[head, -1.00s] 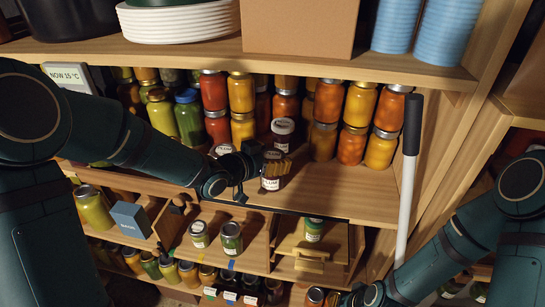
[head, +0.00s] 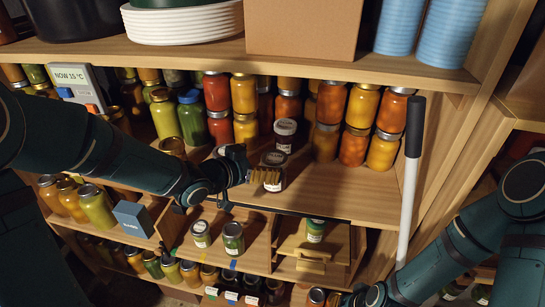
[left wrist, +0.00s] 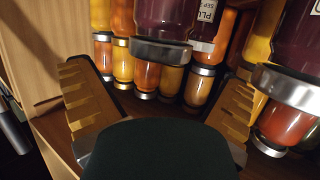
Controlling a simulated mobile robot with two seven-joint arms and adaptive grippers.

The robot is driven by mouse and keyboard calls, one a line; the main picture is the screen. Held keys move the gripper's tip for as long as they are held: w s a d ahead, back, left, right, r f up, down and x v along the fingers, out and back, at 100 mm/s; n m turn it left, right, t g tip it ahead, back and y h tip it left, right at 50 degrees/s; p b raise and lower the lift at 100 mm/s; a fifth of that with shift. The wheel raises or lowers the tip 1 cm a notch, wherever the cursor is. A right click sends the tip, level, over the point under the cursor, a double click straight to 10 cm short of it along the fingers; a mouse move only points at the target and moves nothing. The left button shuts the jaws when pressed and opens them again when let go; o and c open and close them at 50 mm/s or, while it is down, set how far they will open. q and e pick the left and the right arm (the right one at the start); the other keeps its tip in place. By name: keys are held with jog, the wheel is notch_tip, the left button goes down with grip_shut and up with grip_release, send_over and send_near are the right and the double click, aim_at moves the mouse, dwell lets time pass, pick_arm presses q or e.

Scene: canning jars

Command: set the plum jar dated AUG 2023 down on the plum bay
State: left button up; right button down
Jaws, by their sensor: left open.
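Two dark plum jars stand on the middle shelf in the head view: a rear one (head: 285,131) and a nearer one (head: 273,186), partly hidden by my left gripper (head: 264,178). My left gripper is open, its ridged yellow fingers just in front of the nearer jar. Another plum jar (left wrist: 296,52) is outside the right-hand finger. I cannot read AUG 2023 anywhere. My right gripper (head: 356,298) is small and dark at the bottom edge.
Stacked orange and yellow jars (head: 352,130) fill the shelf's right, with green jars (head: 193,120) to the left. Bare shelf (head: 340,197) lies right of the left gripper. A white pole (head: 408,215) stands at the right. Two lidded jars (head: 233,238) stand below.

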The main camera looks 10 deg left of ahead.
pick_arm(q)
jog(key=v, duration=0.7)
jog(key=shift+p, duration=0.4)
pick_arm(e)
jog(key=shift+r, duration=0.55)
pick_arm(q)
jog(key=shift+f, duration=0.1)
